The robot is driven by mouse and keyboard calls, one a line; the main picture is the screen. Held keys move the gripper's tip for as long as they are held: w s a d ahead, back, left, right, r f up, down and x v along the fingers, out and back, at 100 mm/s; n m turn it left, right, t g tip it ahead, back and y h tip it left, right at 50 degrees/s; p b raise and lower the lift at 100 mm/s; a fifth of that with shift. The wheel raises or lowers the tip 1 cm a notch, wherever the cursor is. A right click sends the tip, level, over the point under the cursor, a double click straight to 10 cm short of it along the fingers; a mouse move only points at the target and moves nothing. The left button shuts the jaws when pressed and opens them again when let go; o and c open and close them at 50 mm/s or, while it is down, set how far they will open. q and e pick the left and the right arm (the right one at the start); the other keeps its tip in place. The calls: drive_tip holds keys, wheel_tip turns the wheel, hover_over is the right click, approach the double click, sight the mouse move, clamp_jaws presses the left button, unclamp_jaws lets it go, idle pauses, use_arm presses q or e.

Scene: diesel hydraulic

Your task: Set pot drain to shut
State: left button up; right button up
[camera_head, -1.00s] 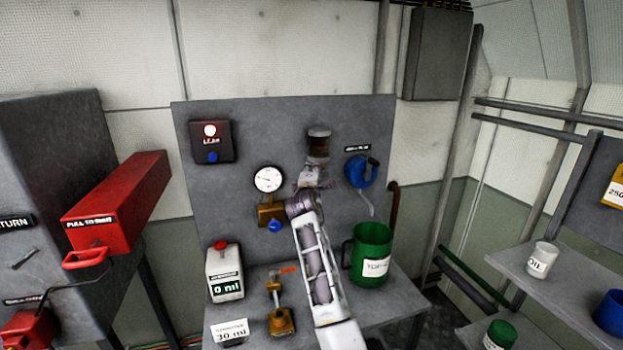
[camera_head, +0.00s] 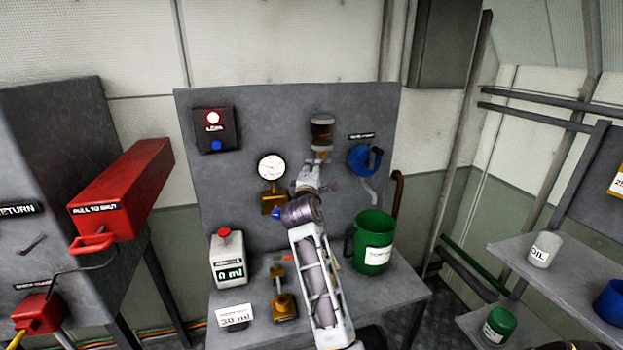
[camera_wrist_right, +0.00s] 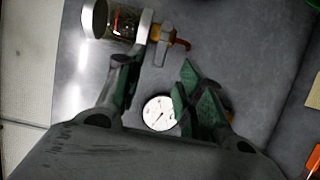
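The pot is a small glass bowl with pale caps (camera_head: 321,132) on the grey panel, holding amber fluid. In the right wrist view it lies at the upper left (camera_wrist_right: 122,22). Its drain is a brass fitting with an orange-red lever (camera_wrist_right: 180,44), seen beside the pot's lower cap in that view. My right gripper (camera_head: 312,178) is just below the pot in the head view and mostly hides the drain there. In the wrist view its fingers (camera_wrist_right: 156,70) are apart with nothing between them, close to the drain but not visibly gripping it. My left gripper is out of view.
A red light glows on the alarm box (camera_head: 214,129).

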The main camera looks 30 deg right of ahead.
drive_tip(key=shift+v, duration=1.65)
